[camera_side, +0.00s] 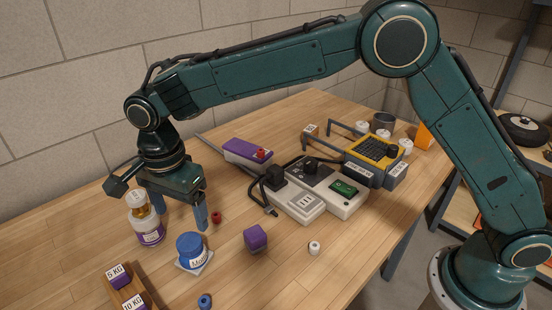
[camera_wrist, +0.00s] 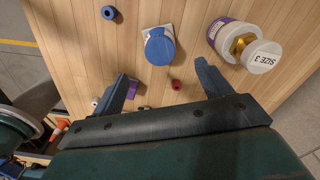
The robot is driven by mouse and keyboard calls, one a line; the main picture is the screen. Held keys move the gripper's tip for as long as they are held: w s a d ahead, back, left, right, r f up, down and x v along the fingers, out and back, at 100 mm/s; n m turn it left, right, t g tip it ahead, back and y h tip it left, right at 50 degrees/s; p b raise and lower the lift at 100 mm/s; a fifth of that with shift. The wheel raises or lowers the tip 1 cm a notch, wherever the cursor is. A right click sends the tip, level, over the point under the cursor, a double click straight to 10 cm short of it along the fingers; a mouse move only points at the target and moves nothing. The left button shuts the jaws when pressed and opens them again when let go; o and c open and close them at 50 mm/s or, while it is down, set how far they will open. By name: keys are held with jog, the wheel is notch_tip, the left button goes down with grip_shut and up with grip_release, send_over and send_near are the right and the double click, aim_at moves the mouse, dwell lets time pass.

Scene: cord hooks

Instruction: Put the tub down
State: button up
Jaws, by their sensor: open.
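A blue tub (camera_side: 189,249) with a white label stands upright on a small white square (camera_side: 206,262) near the front of the table. In the wrist view the tub (camera_wrist: 159,50) shows its blue lid from above, with part of the white square (camera_wrist: 148,30) beside it. My gripper (camera_side: 180,218) is open and empty, with its fingers pointing down behind the tub and apart from it. In the wrist view the tub lies beyond the gap between my fingertips (camera_wrist: 165,74).
A bottle (camera_side: 147,230) with a purple label stands close to my left finger. A small red piece (camera_side: 216,217), a purple block (camera_side: 256,238) and a blue ring (camera_side: 205,301) lie around the tub. Weights in a wooden holder (camera_side: 143,291) stand front left. Corded devices (camera_side: 300,201) fill the middle.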

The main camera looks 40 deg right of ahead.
jog(key=shift+r, duration=0.4)
dwell(0.3)
jog(key=s+d+r+n+t, duration=0.1)
jog(key=s+d+r+n, duration=0.25)
jog(key=d+r, duration=0.5)
jog(key=s+d+r+n+t, duration=0.1)
jog(key=s+d+r+n, duration=0.35)
jog(key=d, duration=0.65)
jog(key=s+d+n+t, duration=0.1)
jog(key=s+d+n, duration=0.1)
jog(key=s+d, duration=0.4)
jog(key=s+d+f+n+t, duration=0.1)
jog(key=s+d, duration=0.5)
jog(key=s, duration=0.7)
jog(key=shift+d+n+t, duration=0.25)
jog(key=shift+n+t, duration=0.55)
jog(key=shift+n, duration=0.4)
